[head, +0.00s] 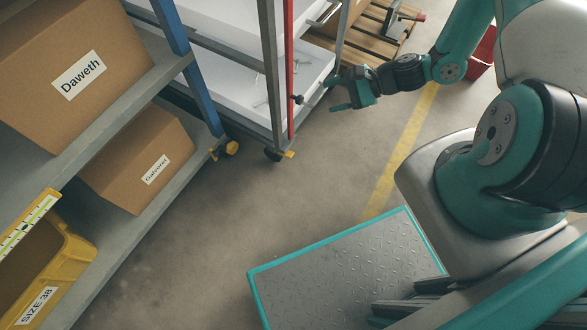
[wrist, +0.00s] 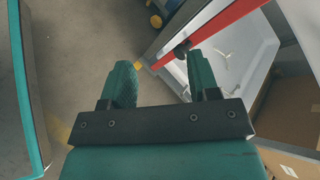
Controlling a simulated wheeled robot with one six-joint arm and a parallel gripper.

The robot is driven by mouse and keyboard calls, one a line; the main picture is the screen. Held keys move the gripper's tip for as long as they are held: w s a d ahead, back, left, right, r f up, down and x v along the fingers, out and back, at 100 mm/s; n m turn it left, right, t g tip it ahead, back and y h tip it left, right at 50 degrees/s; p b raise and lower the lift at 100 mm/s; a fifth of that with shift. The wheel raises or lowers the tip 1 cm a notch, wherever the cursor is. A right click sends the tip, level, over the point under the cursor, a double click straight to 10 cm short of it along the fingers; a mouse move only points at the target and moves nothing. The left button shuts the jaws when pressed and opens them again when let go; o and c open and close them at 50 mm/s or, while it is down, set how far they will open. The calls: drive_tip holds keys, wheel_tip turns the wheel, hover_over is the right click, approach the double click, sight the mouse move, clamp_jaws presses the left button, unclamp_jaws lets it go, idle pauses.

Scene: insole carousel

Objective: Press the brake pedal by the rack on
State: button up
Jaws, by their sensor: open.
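A rack (head: 272,75) with grey posts and one red post stands at the upper middle of the head view. A small yellow pedal (head: 289,154) sticks out by the dark caster at the foot of its near corner. Another yellow pedal (head: 231,148) is at the foot of the blue-posted shelf; I cannot tell from its look whether either is pressed. My gripper (head: 333,94) is open and empty, to the right of the red post and above the near pedal. In the wrist view, its two teal fingers (wrist: 161,78) are apart, with the rack's post beyond them.
A dark knob (head: 299,99) sits on the red post, close to my fingertips. Shelves with cardboard boxes (head: 150,160) and a yellow bin (head: 60,265) fill the left. A wooden pallet (head: 375,35) lies behind. The floor below the rack is clear.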

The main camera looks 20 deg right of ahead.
drive_tip(key=s+f+m+t+h+b, duration=0.1)
drive_tip(key=s+f+m+t+b, duration=0.2)
drive_tip(key=f, duration=0.6)
drive_tip(key=s+f+m+t+h+b, duration=0.15)
drive_tip(key=f+m+b, duration=0.35)
drive_tip(key=f, duration=0.5)
drive_tip(key=s+f+m+t+h+b, duration=0.1)
drive_tip(key=s+f+m+b, duration=0.15)
drive_tip(key=f+m, duration=0.45)
drive_tip(key=w+a+f+n+b, duration=0.2)
drive_tip(key=w+a+f+b, duration=0.6)
drive_tip(key=w, duration=0.4)
drive_tip(key=shift+w+a+f, duration=0.3)
drive_tip(key=shift+f, duration=0.05)
drive_tip(key=shift+t, duration=0.25)
drive_tip(key=c, duration=0.9)
